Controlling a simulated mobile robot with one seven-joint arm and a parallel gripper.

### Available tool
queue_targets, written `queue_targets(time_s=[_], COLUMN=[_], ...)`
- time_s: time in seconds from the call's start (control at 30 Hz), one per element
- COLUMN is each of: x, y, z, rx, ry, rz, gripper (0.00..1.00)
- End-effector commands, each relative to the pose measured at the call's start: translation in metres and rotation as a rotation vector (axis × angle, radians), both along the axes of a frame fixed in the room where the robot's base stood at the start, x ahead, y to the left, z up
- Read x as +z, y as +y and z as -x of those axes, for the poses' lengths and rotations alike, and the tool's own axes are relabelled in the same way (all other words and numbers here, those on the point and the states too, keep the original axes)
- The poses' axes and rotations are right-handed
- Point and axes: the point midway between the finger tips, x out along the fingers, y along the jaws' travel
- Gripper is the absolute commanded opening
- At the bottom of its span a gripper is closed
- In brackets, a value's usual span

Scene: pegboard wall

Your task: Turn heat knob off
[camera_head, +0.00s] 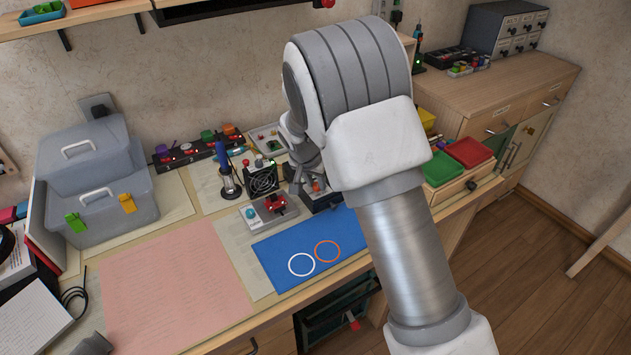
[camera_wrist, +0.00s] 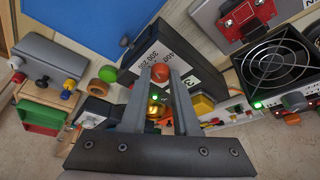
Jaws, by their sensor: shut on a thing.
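The black heat unit (camera_wrist: 152,48), with a printed scale of numbers, lies beneath my gripper in the wrist view. Its orange-red heat knob (camera_wrist: 160,73) sits between the tips of my two grey fingers. My gripper (camera_wrist: 160,68) is shut on this knob. In the head view the heat unit (camera_head: 322,200) stands at the back of the bench, right of the fan box. My arm covers part of it there. The small scale marks are too blurred to read the knob's setting.
A fan box (camera_head: 262,180) and a grey box with a red part (camera_head: 268,209) stand left of the heat unit. A blue mat (camera_head: 290,238) lies in front. A soldering iron holder (camera_head: 229,180) stands farther left. Red and green trays (camera_head: 467,152) are at the right.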

Motion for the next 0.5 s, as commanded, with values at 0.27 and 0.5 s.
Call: queue_targets(time_s=[0.27, 0.5], x=[0.0, 0.0013], y=[-0.0023, -0.0056], z=[0.0003, 0.0002], rx=[0.132, 0.341], ry=[-0.001, -0.001], rz=[-0.003, -0.003], gripper=[0.0, 0.0])
